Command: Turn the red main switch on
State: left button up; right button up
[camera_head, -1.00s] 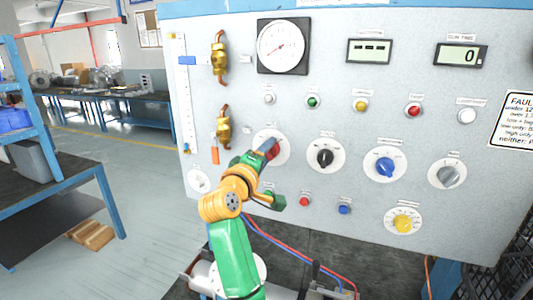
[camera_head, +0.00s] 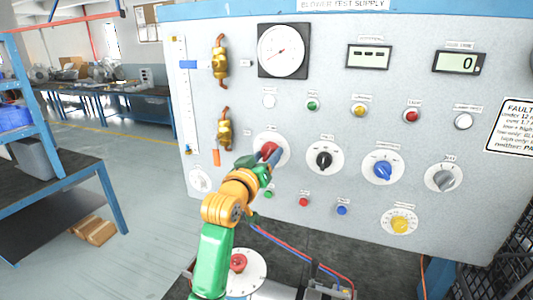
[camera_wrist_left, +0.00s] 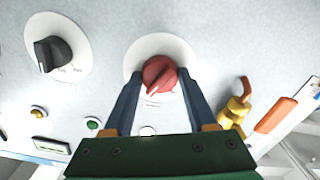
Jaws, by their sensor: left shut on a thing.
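The red main switch (camera_head: 269,149) is a red knob on a round white plate at the left of the panel's knob row. In the left wrist view the red knob (camera_wrist_left: 159,73) sits between the two dark fingers of my left gripper (camera_wrist_left: 157,88). The left gripper (camera_head: 272,160) is shut on the knob in the head view, its arm reaching up from below. The knob's white pointer mark shows toward the bottom of the knob in the wrist view. My right gripper is out of view.
A black knob (camera_head: 323,159), a blue knob (camera_head: 382,169) and a grey knob (camera_head: 443,178) are to the right. Small coloured buttons and lamps surround them. One display (camera_head: 459,63) reads 0; another (camera_head: 368,56) shows dashes. Red and blue cables (camera_head: 300,256) run below the panel.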

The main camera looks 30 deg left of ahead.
pick_arm(q)
jog(key=shift+r+m, duration=0.1)
jog(key=shift+m, duration=1.6)
jog(key=o, duration=1.4)
jog(key=shift+c, duration=0.2)
